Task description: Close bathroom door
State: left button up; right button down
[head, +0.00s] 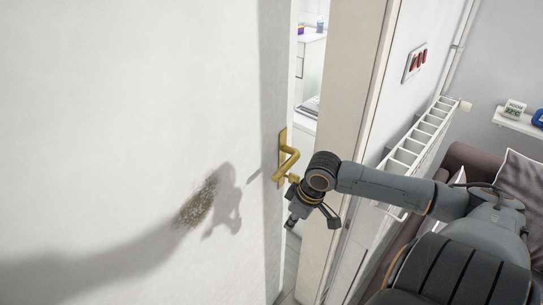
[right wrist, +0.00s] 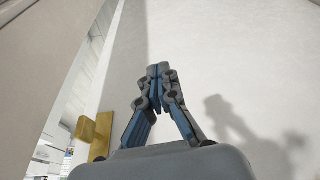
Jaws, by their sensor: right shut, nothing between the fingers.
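The white door (head: 120,110) fills the left of the head view. It stands ajar, with a narrow gap between its edge and the frame (head: 343,110). Its brass lever handle (head: 285,160) is near that edge and also shows in the right wrist view (right wrist: 98,135). My right gripper (head: 295,215) is just below and right of the handle. In the right wrist view its fingers (right wrist: 158,72) are together and empty, pointing at the pale door surface. I cannot tell whether they touch it. My left gripper is out of view.
Through the gap a bright room with white furniture (head: 311,60) shows. My arm's shadow falls on the door, beside a brown speckled patch (head: 197,205).

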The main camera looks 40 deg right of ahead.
jog(key=w+d+r, duration=0.1)
jog(key=w+r, duration=0.2)
jog(key=r, duration=0.8)
jog(key=w+d+r, duration=0.1)
jog(key=w+r, duration=0.2)
jog(key=r, duration=0.9)
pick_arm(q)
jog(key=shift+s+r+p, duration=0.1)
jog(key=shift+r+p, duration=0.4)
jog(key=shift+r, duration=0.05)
pick_arm(e)
jog(key=x, duration=0.9)
jog(key=shift+w+f+m+t, duration=0.25)
jog(key=shift+f+m+t, duration=0.05)
jog(key=shift+f+m, duration=0.1)
jog(key=shift+d, duration=0.15)
